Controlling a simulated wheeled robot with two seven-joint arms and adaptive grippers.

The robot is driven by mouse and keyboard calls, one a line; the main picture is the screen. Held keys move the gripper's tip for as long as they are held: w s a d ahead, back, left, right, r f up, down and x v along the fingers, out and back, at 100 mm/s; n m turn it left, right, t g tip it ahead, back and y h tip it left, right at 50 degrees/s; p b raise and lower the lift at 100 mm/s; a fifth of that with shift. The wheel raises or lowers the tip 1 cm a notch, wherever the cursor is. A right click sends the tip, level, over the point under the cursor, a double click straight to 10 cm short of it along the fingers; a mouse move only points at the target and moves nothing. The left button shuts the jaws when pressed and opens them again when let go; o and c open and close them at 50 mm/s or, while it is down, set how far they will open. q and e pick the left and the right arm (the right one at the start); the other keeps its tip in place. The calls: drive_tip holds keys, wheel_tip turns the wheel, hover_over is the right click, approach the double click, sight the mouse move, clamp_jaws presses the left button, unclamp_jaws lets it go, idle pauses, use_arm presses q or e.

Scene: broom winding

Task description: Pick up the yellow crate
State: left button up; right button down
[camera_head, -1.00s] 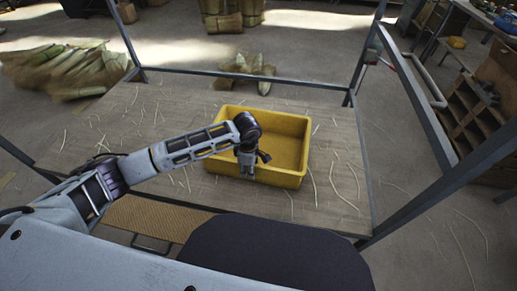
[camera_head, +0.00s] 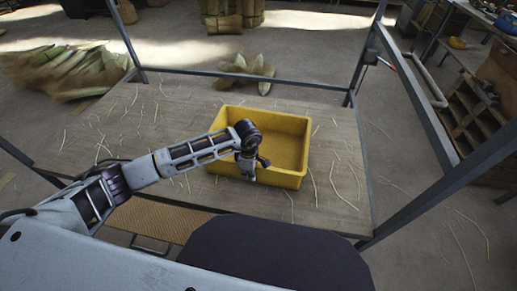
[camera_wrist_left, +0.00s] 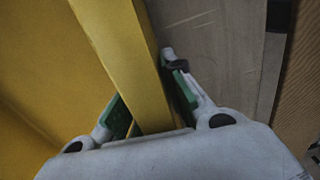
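The yellow crate (camera_head: 289,124) stands upright on the wooden tabletop, open at the top and apparently empty. The gripper looks shut on this wall. The fingertips are partly hidden in the head view. My right gripper is not in view.
The table (camera_head: 110,135) is strewn with thin straw strands and has metal posts and rails around it. Broom-like bundles (camera_head: 65,70) lie on the floor behind. A wooden rack (camera_head: 470,110) stands at the right.

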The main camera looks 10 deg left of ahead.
use_arm(q)
clamp_jaws()
drive_tip(key=shift+w+r, duration=0.1)
drive_tip(key=shift+r, duration=0.15)
